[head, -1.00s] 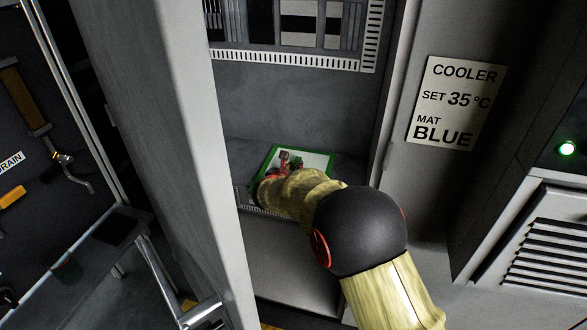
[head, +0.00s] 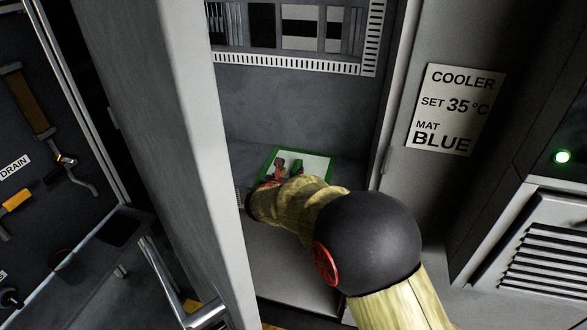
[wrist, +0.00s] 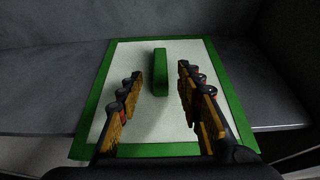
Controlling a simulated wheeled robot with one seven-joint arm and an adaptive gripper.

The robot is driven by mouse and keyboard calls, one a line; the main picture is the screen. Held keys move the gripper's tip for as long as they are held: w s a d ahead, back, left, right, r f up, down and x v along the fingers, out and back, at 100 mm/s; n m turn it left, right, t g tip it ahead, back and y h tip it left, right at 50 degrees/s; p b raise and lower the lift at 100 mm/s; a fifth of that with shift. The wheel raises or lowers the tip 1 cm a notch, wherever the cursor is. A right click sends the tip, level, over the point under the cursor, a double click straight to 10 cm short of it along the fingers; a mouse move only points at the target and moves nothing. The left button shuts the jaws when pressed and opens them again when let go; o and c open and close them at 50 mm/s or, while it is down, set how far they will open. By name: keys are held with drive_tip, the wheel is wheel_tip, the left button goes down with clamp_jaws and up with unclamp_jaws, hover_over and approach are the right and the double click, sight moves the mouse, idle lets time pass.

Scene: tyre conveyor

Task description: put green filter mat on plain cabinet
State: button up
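The green filter mat (head: 318,164) is a white panel with a green frame and an upright green handle (wrist: 160,72). It lies flat on the floor of an open grey cabinet (head: 300,110). My gripper (wrist: 159,75) is open, with one finger on each side of the handle in the wrist view. Neither finger appears to touch it; I cannot tell whether the tips are level with it or short of it. In the head view my gripper (head: 286,168) is over the mat's left part, and my arm hides the mat's near edge. I cannot tell which cabinet is the plain one.
A sign (head: 456,108) right of the opening reads COOLER, SET 35 °C, MAT BLUE. A grey door or panel edge (head: 165,130) stands close on the left. A vented unit with a green light (head: 562,157) is at right. Tools hang at far left.

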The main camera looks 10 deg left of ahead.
drive_tip(key=p+v, duration=0.1)
drive_tip(key=v, duration=0.5)
drive_tip(key=shift+s+r, duration=0.1)
drive_tip(key=shift+s, duration=0.2)
